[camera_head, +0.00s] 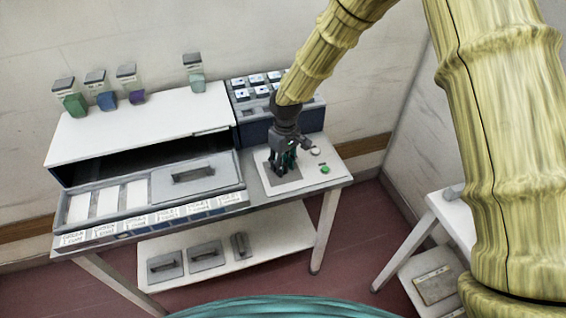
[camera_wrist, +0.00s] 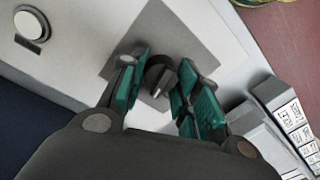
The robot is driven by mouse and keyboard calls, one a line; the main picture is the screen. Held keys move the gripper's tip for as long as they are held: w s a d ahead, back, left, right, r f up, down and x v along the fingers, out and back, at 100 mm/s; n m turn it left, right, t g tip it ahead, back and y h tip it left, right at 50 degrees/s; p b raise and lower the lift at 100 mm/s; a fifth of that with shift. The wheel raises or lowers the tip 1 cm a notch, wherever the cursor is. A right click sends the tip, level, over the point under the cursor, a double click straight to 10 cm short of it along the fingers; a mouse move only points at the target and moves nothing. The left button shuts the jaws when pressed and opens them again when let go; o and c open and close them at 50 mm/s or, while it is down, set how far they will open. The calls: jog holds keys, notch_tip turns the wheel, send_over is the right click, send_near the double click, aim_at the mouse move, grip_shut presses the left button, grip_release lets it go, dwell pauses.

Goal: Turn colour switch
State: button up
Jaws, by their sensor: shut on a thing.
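The colour switch is a dark round knob (camera_wrist: 158,74) with a raised grip bar, set on a square grey plate (camera_wrist: 185,32) in the wrist view. My gripper (camera_wrist: 160,88) is shut on the knob, with its green-padded fingers on either side of it. In the head view my gripper (camera_head: 284,162) points down over the same grey plate (camera_head: 285,187) at the right end of the workbench. There the gripper hides the knob. The exact angle of the knob is hard to read.
A green button (camera_head: 325,170) and a white button (camera_head: 315,152) lie just right of the plate. A dark blue keyed box (camera_head: 255,132) stands behind my gripper. The white-topped tunnel (camera_head: 150,125) and a lidded tray row (camera_head: 195,178) are to the left.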

jog(key=n, duration=0.3)
jog(key=shift+n+p, duration=0.3)
jog(key=shift+n, duration=1.9)
jog(key=shift+w, duration=0.1)
jog(key=o, duration=1)
jog(key=r, duration=1.2)
jog(key=shift+w, duration=0.3)
